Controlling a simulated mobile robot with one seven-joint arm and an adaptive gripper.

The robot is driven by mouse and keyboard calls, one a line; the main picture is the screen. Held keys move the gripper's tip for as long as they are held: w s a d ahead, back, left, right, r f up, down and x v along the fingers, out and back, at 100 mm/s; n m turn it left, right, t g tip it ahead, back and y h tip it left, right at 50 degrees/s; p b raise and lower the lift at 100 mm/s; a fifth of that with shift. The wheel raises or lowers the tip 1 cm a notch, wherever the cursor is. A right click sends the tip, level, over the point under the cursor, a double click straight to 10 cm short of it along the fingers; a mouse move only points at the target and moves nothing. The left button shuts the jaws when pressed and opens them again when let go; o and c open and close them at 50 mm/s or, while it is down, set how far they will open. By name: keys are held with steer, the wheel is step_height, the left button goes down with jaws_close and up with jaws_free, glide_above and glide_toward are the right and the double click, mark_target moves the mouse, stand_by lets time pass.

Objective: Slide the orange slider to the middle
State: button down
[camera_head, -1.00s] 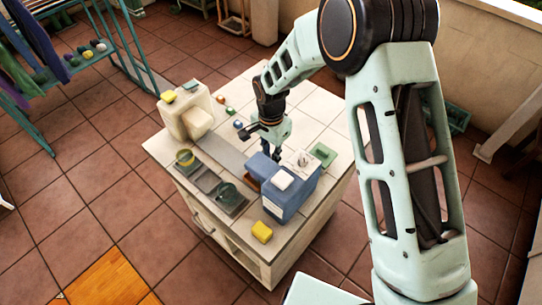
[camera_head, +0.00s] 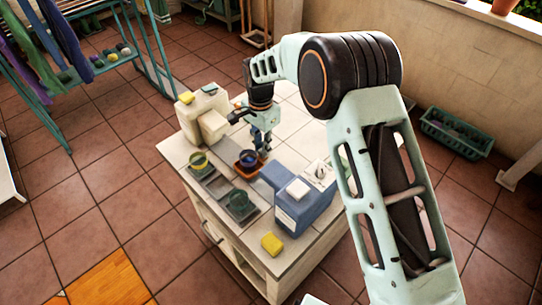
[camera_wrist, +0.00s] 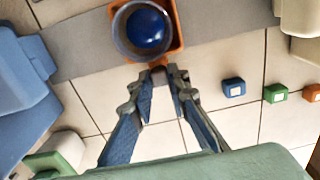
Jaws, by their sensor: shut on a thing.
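The orange slider (camera_head: 238,167) sits on a grey strip across the white tiled counter, between a blue box and a cream block. It carries a round cup with a blue ball (camera_head: 248,157) in it. In the wrist view the slider (camera_wrist: 178,32) is at the top centre, with the cup (camera_wrist: 120,40) covering most of it. My gripper (camera_head: 265,151) stands at the slider's edge, pointing down. In the wrist view the tips of my gripper (camera_wrist: 159,72) close on a small part at the slider's near edge.
The blue box (camera_head: 309,208) stands at one end of the strip, the cream block (camera_head: 212,124) at the other. Small cubes, including a blue one (camera_wrist: 233,87), lie on the tiles behind.

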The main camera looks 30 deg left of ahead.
steer(key=shift+w+a, duration=0.15)
steer(key=shift+a, duration=0.15)
steer(key=c, duration=1.8)
jaws_free()
steer(key=shift+c, duration=0.2)
steer(key=shift+r, duration=0.15)
step_height(320, 180, up, 12)
